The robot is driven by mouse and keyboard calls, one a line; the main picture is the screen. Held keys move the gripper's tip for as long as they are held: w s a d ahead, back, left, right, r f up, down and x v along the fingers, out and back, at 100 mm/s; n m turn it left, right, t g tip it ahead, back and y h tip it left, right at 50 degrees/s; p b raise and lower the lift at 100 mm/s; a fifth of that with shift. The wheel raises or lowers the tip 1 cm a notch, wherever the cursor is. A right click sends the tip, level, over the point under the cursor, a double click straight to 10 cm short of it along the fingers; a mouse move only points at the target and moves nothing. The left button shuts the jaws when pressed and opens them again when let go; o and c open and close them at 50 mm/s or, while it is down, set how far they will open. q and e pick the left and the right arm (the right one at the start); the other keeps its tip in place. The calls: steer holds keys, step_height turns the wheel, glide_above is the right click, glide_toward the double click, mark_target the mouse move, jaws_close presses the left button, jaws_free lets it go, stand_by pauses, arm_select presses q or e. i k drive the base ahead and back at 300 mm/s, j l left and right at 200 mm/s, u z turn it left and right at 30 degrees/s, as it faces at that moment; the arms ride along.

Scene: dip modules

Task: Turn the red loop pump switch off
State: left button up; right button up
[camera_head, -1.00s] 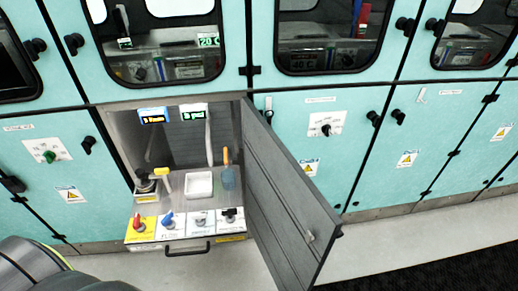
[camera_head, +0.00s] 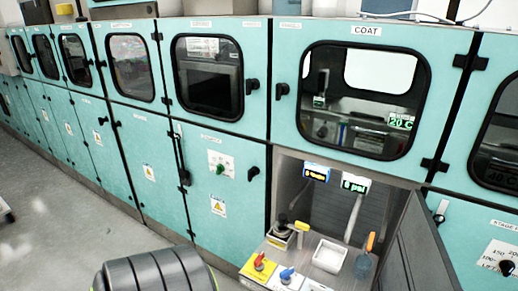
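A red switch handle (camera_head: 259,262) stands on a yellow label plate at the front of the open bay, at the lower right of the head view. The plate's lettering is too small to read. A blue switch handle (camera_head: 287,275) is just to its right on a pale plate. Any further switches to the right are cut off or hidden. Neither of my grippers is in view.
Teal cabinets line the wall. Floor (camera_head: 60,220) is free at left.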

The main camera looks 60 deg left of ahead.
mark_target(258, 261)
steer(key=u, duration=1.55)
